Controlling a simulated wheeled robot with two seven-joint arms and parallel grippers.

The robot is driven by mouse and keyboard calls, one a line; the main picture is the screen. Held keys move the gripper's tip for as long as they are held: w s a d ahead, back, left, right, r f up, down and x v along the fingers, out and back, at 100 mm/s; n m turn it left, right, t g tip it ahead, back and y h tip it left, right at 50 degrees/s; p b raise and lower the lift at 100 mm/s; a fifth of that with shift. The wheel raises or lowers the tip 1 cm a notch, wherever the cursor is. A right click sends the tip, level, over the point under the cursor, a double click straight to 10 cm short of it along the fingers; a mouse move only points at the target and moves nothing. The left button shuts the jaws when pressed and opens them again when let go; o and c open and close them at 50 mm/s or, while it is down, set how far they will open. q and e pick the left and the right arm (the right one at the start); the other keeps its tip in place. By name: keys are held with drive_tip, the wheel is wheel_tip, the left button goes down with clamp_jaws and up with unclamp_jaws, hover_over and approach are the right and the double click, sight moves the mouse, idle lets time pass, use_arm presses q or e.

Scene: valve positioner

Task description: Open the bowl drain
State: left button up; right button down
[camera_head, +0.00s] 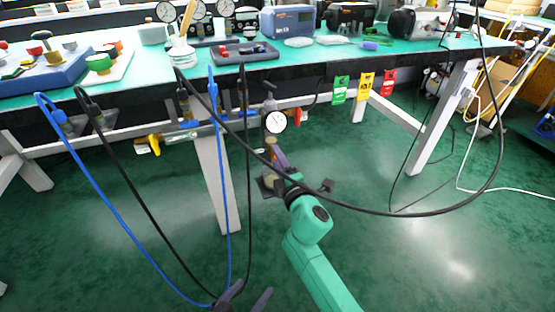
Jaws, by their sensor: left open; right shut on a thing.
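The air filter unit hangs below the front edge of the bench, with a round white gauge (276,122) on its front. Below the gauge is its small bowl (270,146), partly hidden. My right gripper (274,165) reaches up from below at the underside of the bowl and is shut there on the bowl drain. The drain itself is small and mostly hidden by the fingers. My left gripper (243,301) is open and empty at the bottom edge, well below and apart from the unit.
A yellow-handled valve (154,144) sits left on the rail; green, yellow and red tags (341,89) hang right. A bench leg (218,180) stands left of the unit. The floor is open.

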drive_tip(key=shift+f, duration=0.15)
drive_tip(key=shift+c, duration=2)
unclamp_jaws()
drive_tip(key=v, duration=1.4)
drive_tip(key=shift+s+p, duration=0.3)
drive_tip(key=shift+p, duration=0.1)
drive_tip(key=shift+d, duration=0.15)
